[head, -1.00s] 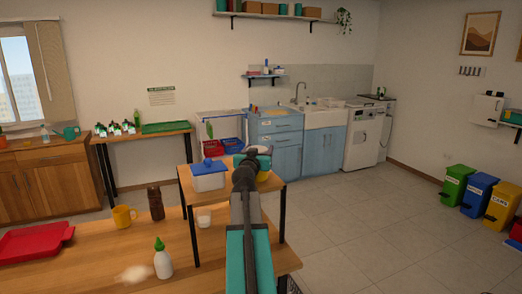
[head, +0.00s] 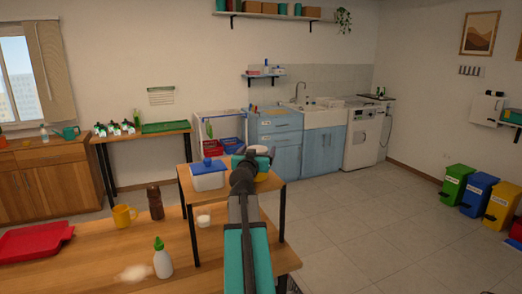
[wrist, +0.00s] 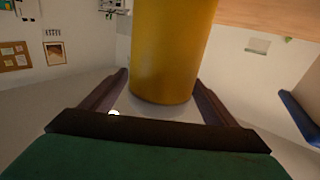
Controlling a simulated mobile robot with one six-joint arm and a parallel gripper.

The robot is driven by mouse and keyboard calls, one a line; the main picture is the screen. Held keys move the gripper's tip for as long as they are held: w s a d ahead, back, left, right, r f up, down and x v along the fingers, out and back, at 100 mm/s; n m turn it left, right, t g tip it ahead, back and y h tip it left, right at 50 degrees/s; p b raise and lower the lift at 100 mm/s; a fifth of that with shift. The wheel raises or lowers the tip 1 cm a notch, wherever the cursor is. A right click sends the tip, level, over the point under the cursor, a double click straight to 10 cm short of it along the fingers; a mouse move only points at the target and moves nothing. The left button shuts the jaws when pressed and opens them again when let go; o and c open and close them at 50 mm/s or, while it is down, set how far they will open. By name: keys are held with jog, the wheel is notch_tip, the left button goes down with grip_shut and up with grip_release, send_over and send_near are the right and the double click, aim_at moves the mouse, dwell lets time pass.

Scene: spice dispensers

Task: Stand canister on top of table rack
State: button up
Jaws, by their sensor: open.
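The table rack (head: 191,191) is a small wooden shelf on dark legs standing on the near table. A yellow canister (head: 264,177) shows partly behind my arm at the rack's right side. In the wrist view the canister (wrist: 168,50) fills the space between the fingers of my gripper (wrist: 160,80). The fingers are open on either side of it, with gaps visible near its end. The canister runs out of the top of that view, so its contact with the rack is hidden. My gripper also shows in the head view (head: 254,158), over the rack.
A clear container with a blue lid (head: 208,175) stands on the rack's left. A white cup (head: 204,217) sits below. A brown bottle (head: 155,202), yellow mug (head: 123,216), green-capped bottle (head: 162,258) and red tray (head: 35,240) are on the table.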

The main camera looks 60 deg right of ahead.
jog(key=b+v, duration=0.1)
jog(key=v, duration=0.8)
jog(key=shift+a+b, duration=0.15)
jog(key=shift+b, duration=0.25)
jog(key=shift+w+r, duration=0.15)
dwell(0.5)
